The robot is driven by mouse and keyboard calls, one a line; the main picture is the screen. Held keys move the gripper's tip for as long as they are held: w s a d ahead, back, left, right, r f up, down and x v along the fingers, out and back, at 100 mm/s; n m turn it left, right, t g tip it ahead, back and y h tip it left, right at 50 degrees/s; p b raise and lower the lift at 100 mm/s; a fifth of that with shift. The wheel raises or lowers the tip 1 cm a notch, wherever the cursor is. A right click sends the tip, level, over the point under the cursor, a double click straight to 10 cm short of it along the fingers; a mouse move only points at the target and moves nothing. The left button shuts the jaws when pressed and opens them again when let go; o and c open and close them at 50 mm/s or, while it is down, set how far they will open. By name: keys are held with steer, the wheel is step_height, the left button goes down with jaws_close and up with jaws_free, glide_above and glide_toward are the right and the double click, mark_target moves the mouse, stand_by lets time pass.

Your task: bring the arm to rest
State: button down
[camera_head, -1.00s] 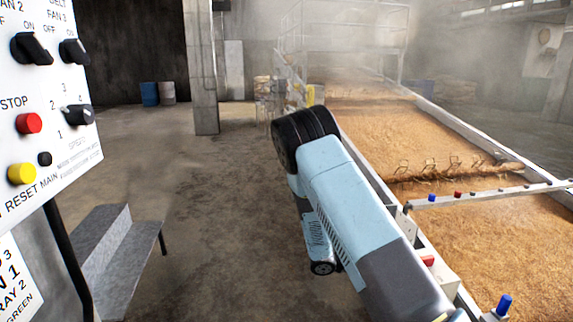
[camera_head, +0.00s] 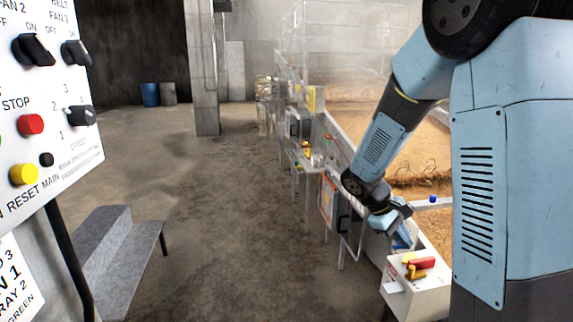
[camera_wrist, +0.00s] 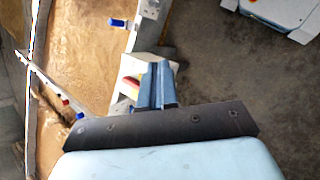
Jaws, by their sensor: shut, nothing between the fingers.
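My arm (camera_head: 480,160) fills the right of the head view, bent over at the top and reaching down to the left. My gripper (camera_head: 402,240) hangs by the rim of the grain bed, just above and behind a white box with red and yellow parts (camera_head: 418,285). In the wrist view my gripper (camera_wrist: 158,82) has its blue fingers together with nothing between them. They partly cover the white box (camera_wrist: 148,62). From these views I cannot tell whether the fingers touch it.
The grain bed (camera_head: 350,115) lies behind my arm, with its metal rim and small fittings. A control panel (camera_head: 45,100) stands close at left above a grey bench (camera_head: 105,255). Barrels (camera_head: 150,94) and a pillar (camera_head: 203,75) are farther back. The middle floor (camera_head: 225,200) is clear.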

steer(key=s+a+r+m+t+y, duration=0.3)
steer(key=s+r, duration=0.5)
steer(key=s, duration=0.1)
steer(key=s+a+r+m+t+y, duration=0.3)
steer(key=s+r+t+y, duration=0.1)
steer(key=s+r, duration=0.5)
steer(key=shift+s+a+r, duration=0.25)
steer(key=shift+s+a, duration=0.1)
steer(key=shift+s, duration=0.1)
